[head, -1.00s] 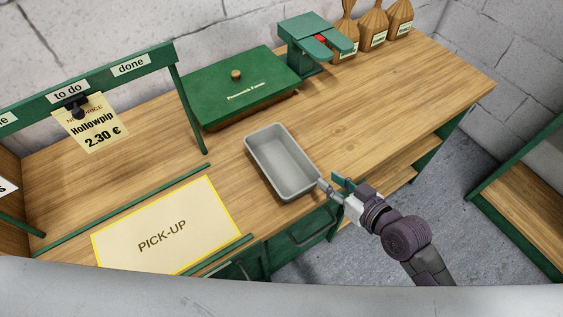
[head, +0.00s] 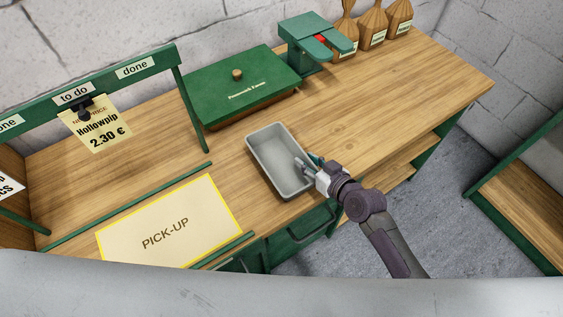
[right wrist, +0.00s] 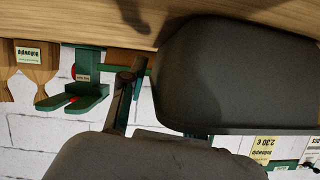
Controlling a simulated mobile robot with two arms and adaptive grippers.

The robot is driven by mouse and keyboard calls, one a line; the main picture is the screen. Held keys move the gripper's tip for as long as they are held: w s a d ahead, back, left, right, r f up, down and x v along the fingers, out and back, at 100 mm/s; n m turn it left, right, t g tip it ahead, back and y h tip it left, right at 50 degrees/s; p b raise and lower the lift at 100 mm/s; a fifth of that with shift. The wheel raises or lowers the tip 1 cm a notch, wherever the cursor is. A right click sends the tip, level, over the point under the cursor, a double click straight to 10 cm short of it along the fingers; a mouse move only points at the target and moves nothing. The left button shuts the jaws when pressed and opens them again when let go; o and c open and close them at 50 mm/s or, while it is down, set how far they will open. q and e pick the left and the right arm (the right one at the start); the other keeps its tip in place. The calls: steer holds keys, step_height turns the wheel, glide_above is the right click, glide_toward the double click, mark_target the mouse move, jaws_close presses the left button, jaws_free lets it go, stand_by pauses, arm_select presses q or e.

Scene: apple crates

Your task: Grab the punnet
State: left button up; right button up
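The punnet is a grey rectangular open tray (head: 263,155) on the wooden counter, empty, in the head view. My right gripper (head: 308,163) is at its right side, its fingertips over or beside the right rim. Its fingers look apart; I cannot tell whether they touch the punnet. My left gripper is not in view.
A yellow-edged PICK-UP mat (head: 165,225) lies left of the punnet. A green lidded box (head: 235,88) and a green device with a red part (head: 308,42) stand behind it. Paper bags (head: 372,28) stand at the back. The counter to the right is clear.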

jaws_close()
steer(key=shift+r, duration=0.1)
